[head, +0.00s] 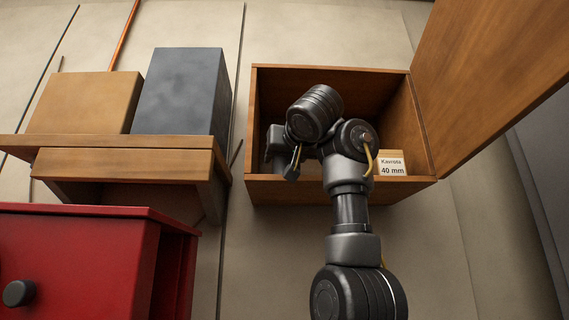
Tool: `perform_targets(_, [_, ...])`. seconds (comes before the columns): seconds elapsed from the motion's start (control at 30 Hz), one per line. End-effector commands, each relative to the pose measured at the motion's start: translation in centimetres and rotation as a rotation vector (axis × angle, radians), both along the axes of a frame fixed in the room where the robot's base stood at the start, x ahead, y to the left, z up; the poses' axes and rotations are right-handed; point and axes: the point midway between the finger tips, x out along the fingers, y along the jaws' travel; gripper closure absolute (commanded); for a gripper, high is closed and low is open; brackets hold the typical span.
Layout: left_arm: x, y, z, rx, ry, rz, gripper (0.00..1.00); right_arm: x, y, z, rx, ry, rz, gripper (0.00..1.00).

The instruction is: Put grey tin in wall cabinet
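The wall cabinet (345,188) is an open wooden box on the wall, its door (490,80) swung wide to the right. My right arm rises from the bottom of the view and reaches into the cabinet. My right gripper (280,158) is at the cabinet's left inside, partly hidden by its own wrist; I cannot tell whether it holds anything. No tin shows clearly inside the cabinet. A tall dark grey box-like thing (182,92) stands on the shelf at left; I cannot tell whether it is the tin. My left gripper is out of view.
A small box labelled "Kavrota 40 mm" (392,164) stands at the cabinet's right inside, beside my arm. A tan box (84,103) stands on the wooden shelf (120,142) at left. A red cabinet (80,265) with a black knob is below. The open door bounds the right side.

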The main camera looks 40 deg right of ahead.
Motion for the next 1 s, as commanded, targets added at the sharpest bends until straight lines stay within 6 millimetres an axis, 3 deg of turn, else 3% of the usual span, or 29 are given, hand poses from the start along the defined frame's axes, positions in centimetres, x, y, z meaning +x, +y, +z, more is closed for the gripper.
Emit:
perform_targets(0.47, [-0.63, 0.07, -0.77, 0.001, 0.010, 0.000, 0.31, -0.05, -0.02, -0.76, 0.000, -0.001, 0.000, 0.72])
perform_targets(0.5, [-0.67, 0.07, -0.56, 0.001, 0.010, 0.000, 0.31, -0.03, -0.02, -0.58, 0.001, 0.000, -0.001, 0.38])
perform_targets(0.63, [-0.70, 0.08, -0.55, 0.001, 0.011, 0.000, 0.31, -0.01, -0.02, -0.57, 0.000, 0.000, 0.000, 0.22])
perform_targets(1.0, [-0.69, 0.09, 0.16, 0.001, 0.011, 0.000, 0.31, -0.03, -0.01, 0.10, -0.001, 0.000, 0.000, 0.22])
